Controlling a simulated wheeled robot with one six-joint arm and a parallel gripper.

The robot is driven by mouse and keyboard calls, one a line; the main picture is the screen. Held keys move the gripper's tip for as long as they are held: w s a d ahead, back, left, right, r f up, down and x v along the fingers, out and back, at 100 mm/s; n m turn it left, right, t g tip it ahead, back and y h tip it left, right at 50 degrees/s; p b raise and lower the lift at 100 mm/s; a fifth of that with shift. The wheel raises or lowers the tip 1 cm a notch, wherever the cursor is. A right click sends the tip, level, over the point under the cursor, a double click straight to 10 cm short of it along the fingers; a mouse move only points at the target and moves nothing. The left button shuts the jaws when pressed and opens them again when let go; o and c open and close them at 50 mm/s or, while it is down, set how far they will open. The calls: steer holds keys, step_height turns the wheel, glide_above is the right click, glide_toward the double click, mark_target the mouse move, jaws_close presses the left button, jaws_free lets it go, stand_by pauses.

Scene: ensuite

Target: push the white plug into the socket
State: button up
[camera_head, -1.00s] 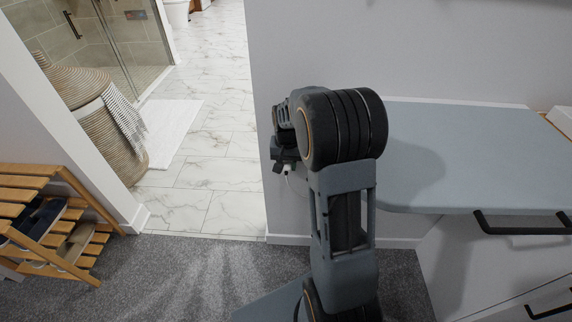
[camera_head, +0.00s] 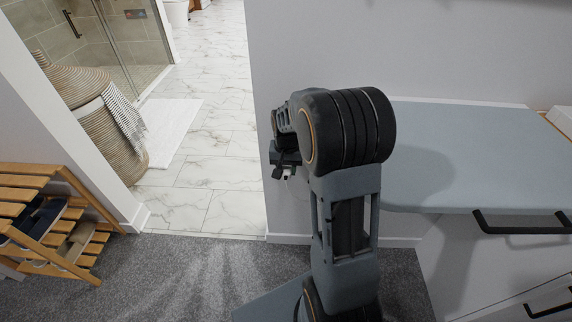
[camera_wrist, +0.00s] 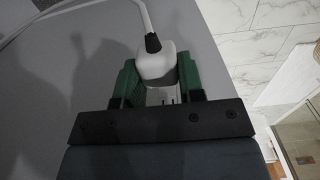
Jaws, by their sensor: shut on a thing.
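The white plug (camera_wrist: 157,66) sits between the green finger pads of my gripper (camera_wrist: 158,78) in the wrist view. My gripper is shut on it. A white cord with a dark collar (camera_wrist: 152,43) leaves the plug at the top. Just below the plug a white piece with small dark marks (camera_wrist: 163,96) shows; I cannot tell whether it is the socket or part of the plug. In the head view my gripper (camera_head: 287,170) is beside the wall's left edge, largely hidden by my arm. The socket cannot be made out there, nor whether the plug touches it.
A grey-blue countertop (camera_head: 470,150) with a black-handled drawer below (camera_head: 520,228) stands to the right. The doorway to the marble-tiled floor (camera_head: 215,160) opens at left. A wooden shoe rack (camera_head: 50,225) and a wicker basket (camera_head: 105,125) stand at far left.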

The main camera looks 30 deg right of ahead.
mark_target(286, 175)
steer(key=shift+s+a, duration=0.4)
steer(key=shift+s, duration=0.3)
steer(key=shift+s+a, duration=0.35)
steer(key=shift+s, duration=0.3)
steer(key=shift+s, duration=0.1)
steer(key=shift+w+d+p, duration=0.3)
steer(key=shift+w+d, duration=0.15)
steer(key=shift+w, duration=0.4)
steer(key=shift+w+d+p, duration=0.25)
steer(key=shift+w+d, duration=0.2)
steer(key=shift+w, duration=0.4)
steer(key=shift+w+d+p, duration=0.5)
steer(key=shift+w+p, duration=0.2)
steer(key=shift+w, duration=0.15)
stand_by(1.2)
steer(key=shift+s, duration=0.15)
steer(key=shift+s+a, duration=0.3)
steer(key=shift+s, duration=0.05)
steer(key=shift+p, duration=0.45)
stand_by(1.8)
